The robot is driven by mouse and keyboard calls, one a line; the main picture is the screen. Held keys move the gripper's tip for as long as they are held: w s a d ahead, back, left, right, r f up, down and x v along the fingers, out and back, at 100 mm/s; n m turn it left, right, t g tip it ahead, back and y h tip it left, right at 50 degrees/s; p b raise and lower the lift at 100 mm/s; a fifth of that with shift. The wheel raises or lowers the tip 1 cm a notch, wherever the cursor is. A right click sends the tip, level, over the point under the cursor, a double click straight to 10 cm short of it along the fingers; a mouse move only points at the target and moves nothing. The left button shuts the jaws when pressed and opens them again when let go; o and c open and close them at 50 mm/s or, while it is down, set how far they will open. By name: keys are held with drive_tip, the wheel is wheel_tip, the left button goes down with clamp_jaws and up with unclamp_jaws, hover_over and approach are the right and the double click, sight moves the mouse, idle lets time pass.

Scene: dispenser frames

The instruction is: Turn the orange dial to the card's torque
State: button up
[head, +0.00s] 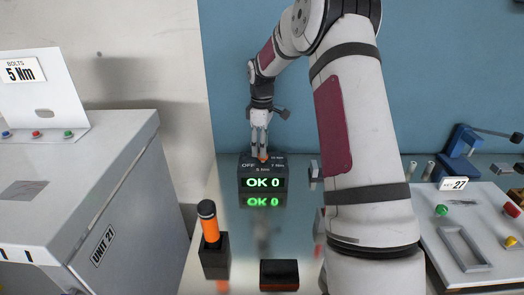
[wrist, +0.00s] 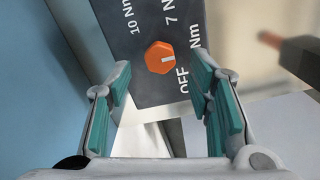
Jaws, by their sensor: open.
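The orange dial (wrist: 160,57) is a hexagonal knob on a dark box (head: 263,183). Its white mark points right in the wrist view, between OFF and the part-hidden 5 Nm label; I cannot tell exactly which it meets. The 7 Nm and 10 Nm labels lie above and upper left of it. The box's green display (head: 262,183) reads OK 0. The card (head: 19,71) on the left reads BOLTS 5 Nm. My gripper (wrist: 161,62) is open, its fingers on either side of the dial in the wrist view, with no clear contact seen.
An orange-handled tool (head: 210,230) stands in a black holder in front left of the box. A dark block (head: 279,274) lies nearer. A grey cabinet (head: 85,200) marked UNIT 21 is left, and a workbench with a vise (head: 462,150) is right.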

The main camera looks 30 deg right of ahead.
wheel_tip(320, 180, up, 10)
drive_tip(key=shift+f, duration=0.25)
idle(0.3)
drive_tip(key=s+a+r+m+t+h, duration=0.1)
drive_tip(key=s+a+r+m+t, duration=0.15)
drive_tip(key=s+a+r, duration=1.05)
drive_tip(key=s+a+f+m+t, duration=0.1)
drive_tip(key=s+a, duration=0.3)
drive_tip(key=s, duration=0.6)
drive_tip(key=s+a+f+m+t+y, duration=0.1)
drive_tip(key=s+a+m, duration=0.3)
drive_tip(key=s, duration=0.5)
drive_tip(key=shift+s+a+f+m+t, duration=0.35)
drive_tip(key=shift+s+a+f+t, duration=0.1)
drive_tip(key=shift+f, duration=0.35)
